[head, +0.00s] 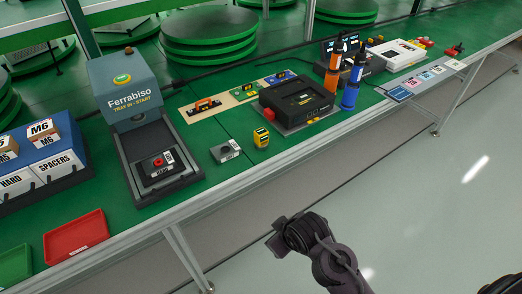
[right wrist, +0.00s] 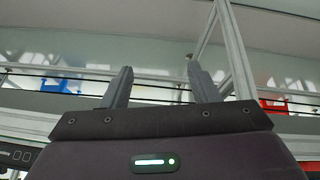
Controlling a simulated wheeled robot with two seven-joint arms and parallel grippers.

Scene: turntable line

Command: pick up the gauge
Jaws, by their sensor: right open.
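No object is clearly marked as a gauge in the head view. Small items that could be it are a grey block with a white label (head: 226,151) and a yellow device (head: 261,137), side by side near the green table's front edge. My right gripper (right wrist: 157,78) is open in the right wrist view, with nothing between its fingers. It faces metal table legs and rails and is not at either item. A dark arm of mine reaches in from the bottom of the head view, short of the table. My left gripper is not seen.
The Ferrabiso machine (head: 125,85) holds a dark block with a red knob (head: 158,163). A red tray (head: 76,236) stands at lower left.

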